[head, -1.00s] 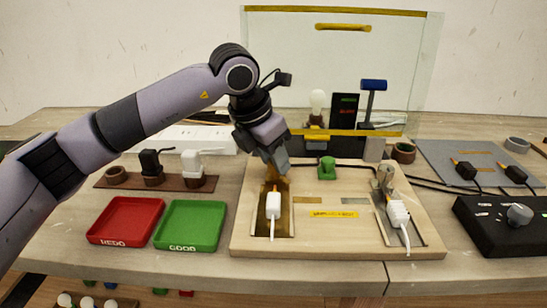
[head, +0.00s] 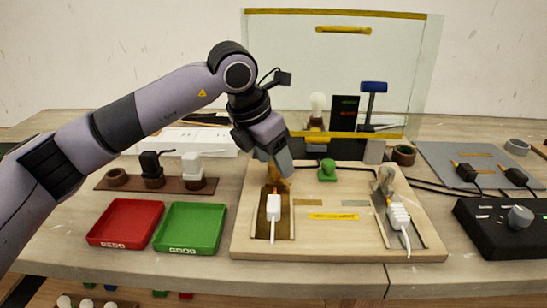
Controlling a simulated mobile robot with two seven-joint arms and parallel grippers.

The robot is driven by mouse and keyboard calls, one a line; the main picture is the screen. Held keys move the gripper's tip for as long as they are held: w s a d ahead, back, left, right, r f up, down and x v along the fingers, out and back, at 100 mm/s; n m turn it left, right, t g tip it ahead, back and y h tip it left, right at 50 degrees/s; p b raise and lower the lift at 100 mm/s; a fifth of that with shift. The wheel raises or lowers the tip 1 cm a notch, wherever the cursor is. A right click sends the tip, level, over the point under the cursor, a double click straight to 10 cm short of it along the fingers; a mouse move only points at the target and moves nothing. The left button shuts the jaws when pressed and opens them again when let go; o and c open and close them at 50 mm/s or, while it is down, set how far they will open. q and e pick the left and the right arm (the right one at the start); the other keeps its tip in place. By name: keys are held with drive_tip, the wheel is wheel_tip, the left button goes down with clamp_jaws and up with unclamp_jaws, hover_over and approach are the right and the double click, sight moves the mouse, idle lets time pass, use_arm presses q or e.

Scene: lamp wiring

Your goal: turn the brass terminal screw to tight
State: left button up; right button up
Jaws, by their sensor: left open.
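The brass terminal (head: 276,185) is on the left side of the wooden board (head: 330,246), at the upper end of a brass-coloured plate. My left gripper (head: 282,172) points down right over it, and its fingers hide most of the terminal and its screw. The jaws are open; whether they touch the screw I cannot tell. A white plug with a cord (head: 273,207) lies just below the terminal on the plate. My right gripper is not in view.
A red tray (head: 125,222) and a green tray (head: 190,228) sit left of the board. A clear upright screen (head: 340,70) stands behind it. A green knob (head: 327,170), a second white plug (head: 398,215) and a black box with a dial (head: 505,225) are to the right.

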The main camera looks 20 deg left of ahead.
use_arm(q)
drive_tip(key=v, duration=0.6)
drive_tip(key=shift+r, duration=0.35)
drive_tip(key=shift+s+a, duration=0.1)
drive_tip(key=shift+a, duration=0.05)
